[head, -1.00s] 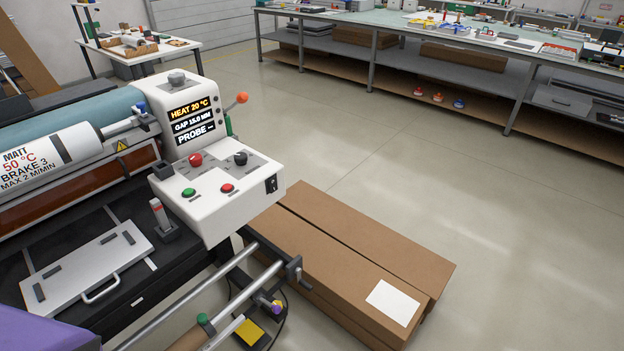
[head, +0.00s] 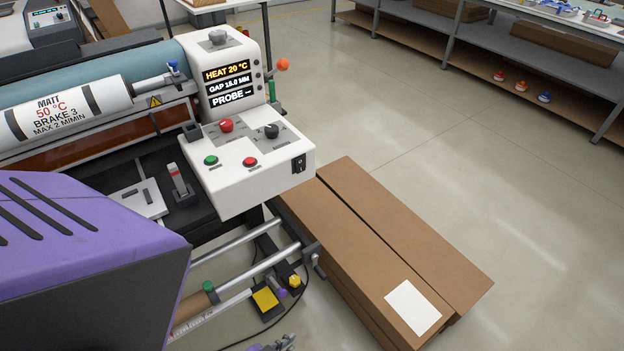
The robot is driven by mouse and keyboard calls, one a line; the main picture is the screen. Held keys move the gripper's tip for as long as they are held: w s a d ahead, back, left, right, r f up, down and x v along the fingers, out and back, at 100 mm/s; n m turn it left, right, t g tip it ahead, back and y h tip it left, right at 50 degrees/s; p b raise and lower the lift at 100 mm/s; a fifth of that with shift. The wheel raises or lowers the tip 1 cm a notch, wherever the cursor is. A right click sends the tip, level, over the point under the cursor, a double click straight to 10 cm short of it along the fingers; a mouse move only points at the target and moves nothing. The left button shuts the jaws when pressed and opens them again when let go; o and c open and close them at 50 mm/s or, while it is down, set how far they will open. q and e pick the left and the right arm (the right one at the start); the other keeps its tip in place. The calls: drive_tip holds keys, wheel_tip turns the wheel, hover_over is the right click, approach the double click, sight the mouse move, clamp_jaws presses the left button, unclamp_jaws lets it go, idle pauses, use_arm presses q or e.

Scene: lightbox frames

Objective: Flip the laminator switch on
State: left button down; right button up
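The laminator's white control box (head: 240,185) stands at the centre left. A small black rocker switch (head: 299,163) sits on its right front face; its position is too small to tell. The panel bears a red mushroom button (head: 226,125), a black knob (head: 271,131), a green button (head: 211,160) and a red button (head: 250,161). The lit display (head: 228,84) reads HEAT 20 °C, GAP 15.0 MM and PROBE with dashes. A small grey and purple part at the bottom edge is too cut off to identify.
Long cardboard boxes (head: 400,255) lie on the floor right of the laminator. Metal bars (head: 240,275) and a yellow pedal (head: 265,299) are below the control box. Open floor lies to the right.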

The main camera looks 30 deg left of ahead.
use_arm(q)
drive_tip(key=w+a+r+m+t+y+b, duration=0.2)
drive_tip(key=w+a+r+m, duration=0.15)
drive_tip(key=w, duration=0.45)
drive_tip(key=w+a+r+m+t+y+b, duration=0.1)
drive_tip(key=w+a+r+m+b, duration=0.2)
drive_tip(key=w, duration=0.6)
drive_tip(key=w+a+r+m+t+y, duration=0.2)
drive_tip(key=w+r+m+t+y, duration=0.1)
drive_tip(key=w+r, duration=0.6)
wheel_tip(320, 180, up, 3)
drive_tip(key=shift+w+a+m+t+y+b, duration=0.4)
drive_tip(key=shift+m+t, duration=0.2)
drive_tip(key=shift+m, duration=0.65)
use_arm(e)
drive_tip(key=f, duration=0.3)
drive_tip(key=d+f, duration=0.1)
drive_tip(key=f, duration=0.1)
drive_tip(key=shift+s+f, duration=0.25)
drive_tip(key=shift+s, duration=0.05)
use_arm(q)
drive_tip(key=shift+d, duration=0.1)
use_arm(e)
drive_tip(key=shift+s, duration=0.15)
